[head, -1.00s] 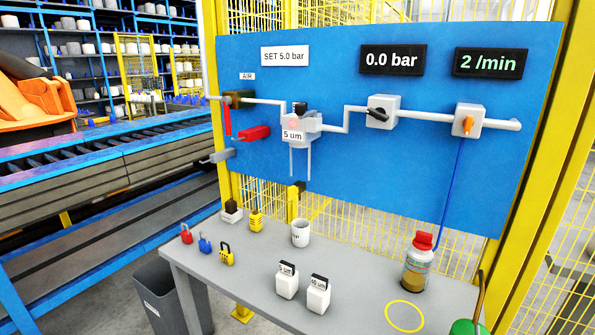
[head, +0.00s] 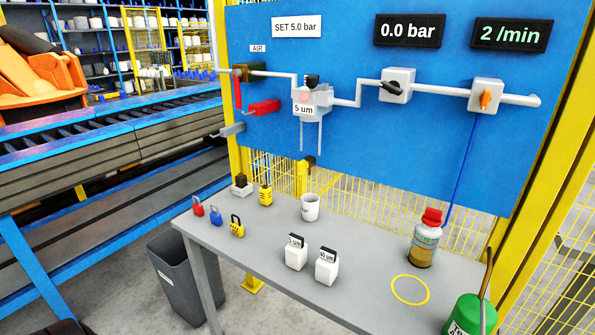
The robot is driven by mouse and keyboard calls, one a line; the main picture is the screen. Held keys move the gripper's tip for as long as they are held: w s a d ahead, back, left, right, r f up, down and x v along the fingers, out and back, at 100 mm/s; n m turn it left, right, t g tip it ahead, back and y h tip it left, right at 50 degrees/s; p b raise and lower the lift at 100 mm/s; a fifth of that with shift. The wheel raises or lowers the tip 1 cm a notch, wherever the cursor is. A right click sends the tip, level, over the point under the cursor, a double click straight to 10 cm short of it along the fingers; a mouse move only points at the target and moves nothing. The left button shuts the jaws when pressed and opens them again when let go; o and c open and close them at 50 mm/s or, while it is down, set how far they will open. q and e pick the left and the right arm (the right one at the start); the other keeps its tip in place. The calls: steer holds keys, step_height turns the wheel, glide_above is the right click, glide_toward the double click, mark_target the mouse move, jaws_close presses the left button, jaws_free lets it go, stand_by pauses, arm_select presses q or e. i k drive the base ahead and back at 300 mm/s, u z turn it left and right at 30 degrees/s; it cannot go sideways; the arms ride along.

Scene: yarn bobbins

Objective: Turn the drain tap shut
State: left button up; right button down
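The filter unit (head: 313,101), labelled 5 um, is mounted on the blue panel in the head view. Two thin pale legs hang below it. A small dark part (head: 310,162) shows under them and looks like the drain tap; it is too small to tell how its handle is turned. Neither of my grippers is in view, so nothing shows touching the filter or the tap.
The grey table (head: 270,262) stands below the panel. It bears padlocks (head: 215,216), a white mug (head: 310,207), two white filter bottles (head: 296,253) and a red-capped bottle (head: 426,238). A green container (head: 468,315) is at lower right. A grey bin (head: 185,280) stands left.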

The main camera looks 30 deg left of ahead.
mark_target(302, 165)
steer(key=k, duration=0.5)
steer(key=u, duration=1.6)
steer(key=i, duration=0.95)
steer(key=z, duration=1.35)
